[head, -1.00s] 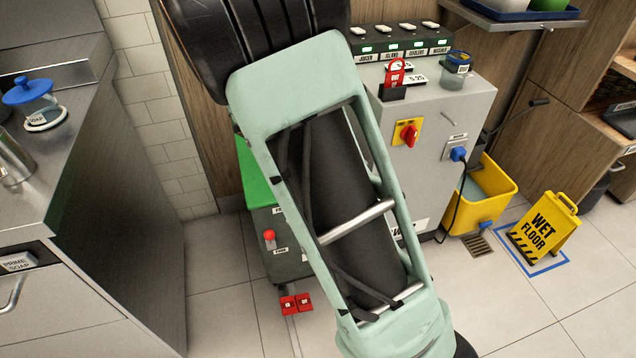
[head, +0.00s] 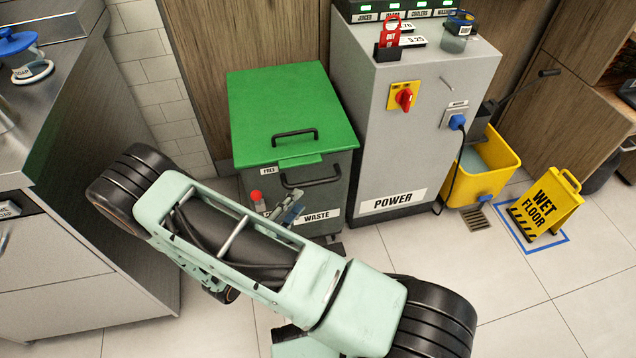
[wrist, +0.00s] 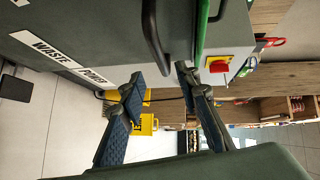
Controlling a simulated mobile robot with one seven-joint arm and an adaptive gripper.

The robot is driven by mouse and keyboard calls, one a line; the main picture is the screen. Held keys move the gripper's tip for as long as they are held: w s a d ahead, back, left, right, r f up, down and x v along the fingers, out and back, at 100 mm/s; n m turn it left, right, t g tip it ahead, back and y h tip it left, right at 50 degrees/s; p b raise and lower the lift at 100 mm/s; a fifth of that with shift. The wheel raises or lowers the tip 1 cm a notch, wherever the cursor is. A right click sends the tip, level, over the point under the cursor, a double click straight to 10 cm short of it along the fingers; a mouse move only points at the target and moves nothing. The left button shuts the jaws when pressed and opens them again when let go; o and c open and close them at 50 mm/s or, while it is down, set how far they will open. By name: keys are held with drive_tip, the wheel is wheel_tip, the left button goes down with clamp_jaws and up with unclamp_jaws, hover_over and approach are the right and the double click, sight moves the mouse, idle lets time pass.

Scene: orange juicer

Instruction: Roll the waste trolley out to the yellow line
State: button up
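The waste trolley (head: 255,105) is a dark grey bin with a green lid, standing between the wooden wall panel and the grey power cabinet. It has one black handle on the lid and another black front handle (head: 311,180), with a red knob at its front left. In the wrist view its WASTE face (wrist: 100,45) is close and the black handle (wrist: 152,35) shows near the fingertips. My gripper (wrist: 160,78) is open, its two blue-padded fingers apart. In the head view my gripper (head: 288,210) is low before the trolley's front, partly hidden. I see no yellow line.
The power cabinet (head: 372,130) stands close on the trolley's right. A yellow mop bucket (head: 485,180) and a wet floor sign (head: 548,208) are further right. A steel counter (head: 90,250) is on the left. Tiled floor (head: 520,310) is clear at lower right.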

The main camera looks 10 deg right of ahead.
sight(313, 185)
drive_tip(key=b+x, duration=0.1)
drive_tip(key=x, duration=0.9)
drive_tip(key=shift+d+b, duration=0.15)
drive_tip(key=shift+b, duration=0.15)
drive_tip(key=shift+c, duration=0.4)
clamp_jaws()
